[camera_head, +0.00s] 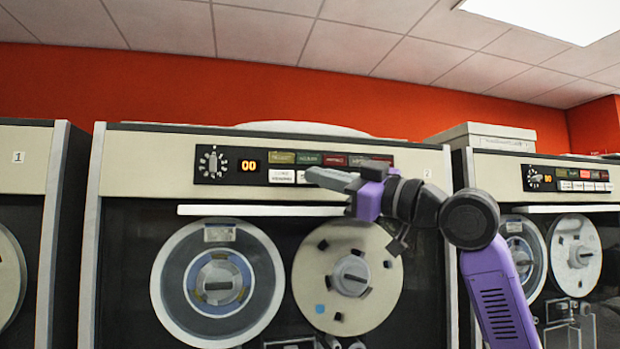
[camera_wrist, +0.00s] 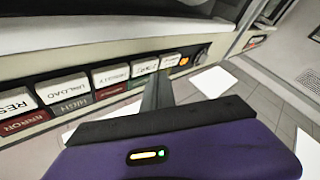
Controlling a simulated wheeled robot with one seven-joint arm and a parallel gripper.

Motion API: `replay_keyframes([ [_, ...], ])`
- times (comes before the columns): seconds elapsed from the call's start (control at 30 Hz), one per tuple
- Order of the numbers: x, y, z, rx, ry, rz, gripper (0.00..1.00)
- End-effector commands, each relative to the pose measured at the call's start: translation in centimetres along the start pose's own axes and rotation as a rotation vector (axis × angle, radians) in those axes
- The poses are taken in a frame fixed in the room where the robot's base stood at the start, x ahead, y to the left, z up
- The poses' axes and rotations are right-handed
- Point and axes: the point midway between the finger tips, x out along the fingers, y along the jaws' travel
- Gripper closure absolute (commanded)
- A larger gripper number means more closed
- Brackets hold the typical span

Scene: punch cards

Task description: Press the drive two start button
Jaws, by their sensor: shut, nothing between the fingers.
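Drive two is the middle cabinet (camera_head: 140,160), with a small "2" tag at its top right. Its panel holds a row of white buttons (camera_head: 282,176) under coloured lamps. In the wrist view the panel is upside down; a RESET button (camera_wrist: 15,102), an UNLOAD button (camera_wrist: 63,89) and a DENSITY button (camera_wrist: 110,76) run from the left. Two more white buttons (camera_wrist: 145,67) lie towards the orange display; their labels are too small to read surely, so I cannot tell which is start. My gripper (camera_head: 312,176) is shut and empty, its tips in front of the row; contact cannot be told.
A dial and an orange "00" display (camera_head: 249,167) sit left of the buttons. A white ledge (camera_head: 240,210) runs below the panel, above two tape reels (camera_head: 216,283). Another drive (camera_head: 497,175) stands at the right, and drive one (camera_head: 25,175) at the left.

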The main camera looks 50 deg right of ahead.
Motion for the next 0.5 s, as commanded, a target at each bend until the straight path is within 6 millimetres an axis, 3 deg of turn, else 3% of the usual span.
replay_keyframes([
  [0.5, 0.57, 0.37, 0.35, 0.001, 0.000, -0.001, 1.00],
])
